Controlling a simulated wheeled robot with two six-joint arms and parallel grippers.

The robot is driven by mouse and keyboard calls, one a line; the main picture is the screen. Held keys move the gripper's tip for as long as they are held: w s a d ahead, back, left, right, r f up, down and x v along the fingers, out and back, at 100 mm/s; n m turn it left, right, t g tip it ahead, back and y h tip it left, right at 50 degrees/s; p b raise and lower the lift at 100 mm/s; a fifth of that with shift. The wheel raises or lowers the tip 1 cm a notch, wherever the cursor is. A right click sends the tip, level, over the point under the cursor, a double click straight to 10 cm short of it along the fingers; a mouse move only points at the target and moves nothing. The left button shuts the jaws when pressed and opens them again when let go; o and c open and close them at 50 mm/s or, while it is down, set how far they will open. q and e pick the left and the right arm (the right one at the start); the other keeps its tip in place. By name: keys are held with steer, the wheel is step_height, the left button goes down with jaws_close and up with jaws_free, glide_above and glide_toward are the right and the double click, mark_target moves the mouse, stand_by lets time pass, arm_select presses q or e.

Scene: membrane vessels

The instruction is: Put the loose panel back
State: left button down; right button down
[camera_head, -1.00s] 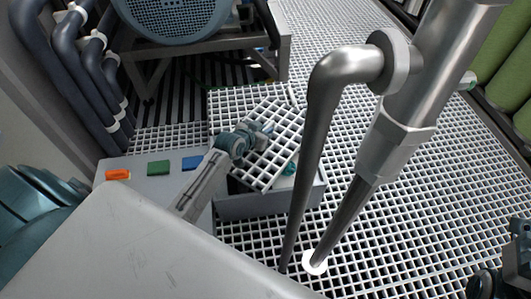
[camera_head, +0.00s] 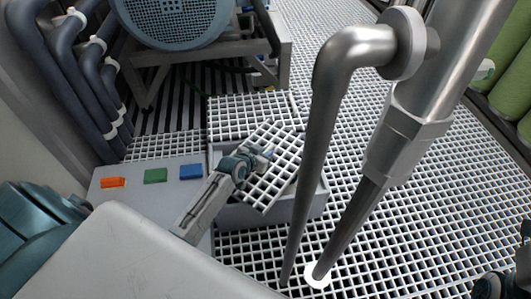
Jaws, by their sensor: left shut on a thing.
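The loose panel (camera_head: 272,183), a small white square grating, is tilted and turned askew over a grey open bin (camera_head: 265,213). My left gripper (camera_head: 252,161) is shut on the panel's upper left edge. The panel hides much of the bin's inside. Behind it, a dark striped area (camera_head: 190,95) without white grating shows in the floor under the blue machine's frame. Part of my right arm shows dark at the lower right corner; its fingers cannot be made out.
A grey top beside the bin carries an orange block (camera_head: 113,183), a green block (camera_head: 155,176) and a blue block (camera_head: 190,171). A thick metal pipe (camera_head: 313,130) stands close on the right. White floor grating (camera_head: 440,200) lies open beyond it.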

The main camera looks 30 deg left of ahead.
arm_select(q)
steer(key=c, duration=1.8)
jaws_free()
steer(key=shift+f, duration=0.15)
steer(key=shift+c, duration=0.2)
steer(key=o, duration=0.4)
